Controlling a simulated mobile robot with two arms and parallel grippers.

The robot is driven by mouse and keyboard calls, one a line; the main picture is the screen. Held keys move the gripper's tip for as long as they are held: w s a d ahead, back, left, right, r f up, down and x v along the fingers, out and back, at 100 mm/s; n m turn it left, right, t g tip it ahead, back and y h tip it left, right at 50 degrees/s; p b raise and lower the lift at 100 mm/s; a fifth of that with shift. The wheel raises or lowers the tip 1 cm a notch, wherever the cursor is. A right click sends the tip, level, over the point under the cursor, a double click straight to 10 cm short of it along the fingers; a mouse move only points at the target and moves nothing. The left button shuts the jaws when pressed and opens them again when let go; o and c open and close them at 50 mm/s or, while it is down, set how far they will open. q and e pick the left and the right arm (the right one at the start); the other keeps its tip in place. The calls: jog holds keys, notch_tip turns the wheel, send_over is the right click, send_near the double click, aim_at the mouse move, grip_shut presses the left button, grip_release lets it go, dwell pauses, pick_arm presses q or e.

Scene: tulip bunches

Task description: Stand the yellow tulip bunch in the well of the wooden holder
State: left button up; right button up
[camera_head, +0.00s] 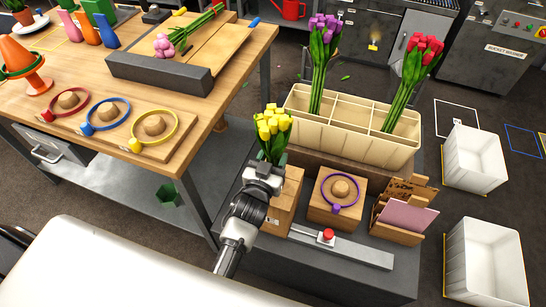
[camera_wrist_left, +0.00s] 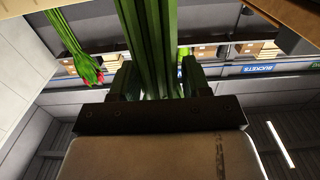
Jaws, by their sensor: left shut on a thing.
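The yellow tulip bunch (camera_head: 272,125) stands roughly upright at the left end of the low grey bench. My left gripper (camera_head: 270,162) is shut around its green stems, just below the yellow heads. In the left wrist view the green stems (camera_wrist_left: 150,40) run between the two dark fingers (camera_wrist_left: 155,82). The wooden holder (camera_head: 287,203) is a tall block right behind and beside my gripper. My gripper hides its top left part and the lower stems, so I cannot tell whether the stems are inside the well. My right gripper is not in view.
A cream divided bin (camera_head: 350,137) behind holds purple tulips (camera_head: 325,35) and red tulips (camera_head: 422,52). A wooden block with a purple ring (camera_head: 341,207), a card rack (camera_head: 400,226) and a red button (camera_head: 328,234) sit close to the right. A wooden table (camera_head: 205,110) stands left.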

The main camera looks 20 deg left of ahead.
pick_arm(q)
jog(key=shift+f+b, duration=0.45)
jog(key=shift+f, duration=0.1)
jog(key=o, duration=1.6)
